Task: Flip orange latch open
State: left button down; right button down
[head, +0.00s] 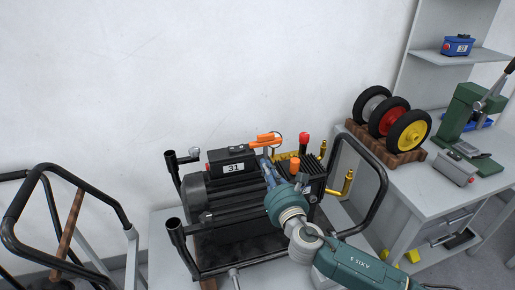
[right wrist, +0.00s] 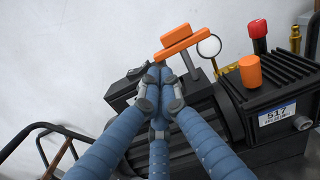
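The orange latch (head: 265,139) sits on top of the black motor unit, beside the box labelled 31. In the right wrist view the latch (right wrist: 176,42) is a tilted orange bar just beyond the fingertips. My right gripper (head: 267,163) reaches up over the unit from the lower right. My left gripper is not in view.
Black tubular handles (head: 367,180) flank the unit. A workbench with wheels (head: 389,120) and a green press (head: 468,115) stands right. A black-railed cart (head: 70,205) stands left.

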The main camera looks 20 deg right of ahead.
aim_at(255, 145)
jog(key=w+p, duration=0.1)
jog(key=w, duration=0.8)
jog(key=shift+a, duration=0.15)
